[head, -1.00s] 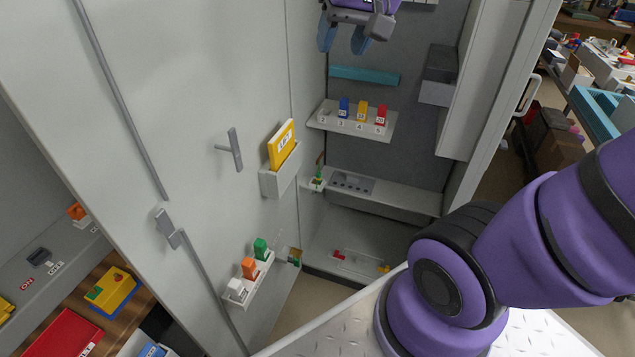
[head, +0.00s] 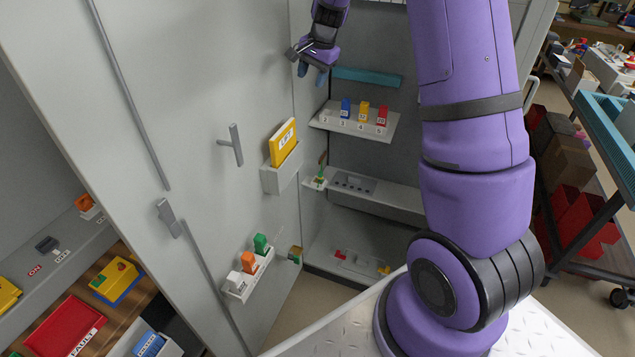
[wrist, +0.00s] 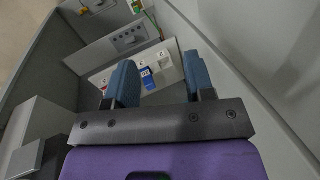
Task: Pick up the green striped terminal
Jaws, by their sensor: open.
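A small terminal (head: 320,179), green with some yellow, sits on a small white bracket at the inner corner of the cabinet, with a thin brown and green piece standing above it. Its stripes are too small to make out. Green also shows at the top of the wrist view (wrist: 136,7), on a pale bracket. My gripper (head: 312,74) is open and empty, high in the cabinet, above the numbered shelf and well above the terminal. In the wrist view its two blue fingers (wrist: 160,76) stand apart, with the shelf and a blue block beyond them.
The numbered shelf (head: 340,125) holds blue, yellow and red blocks. A yellow book (head: 283,143) stands in a door holder. A lower door rack (head: 238,293) holds white, orange and green blocks. A grey socket strip (head: 380,196) lies right of the terminal.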

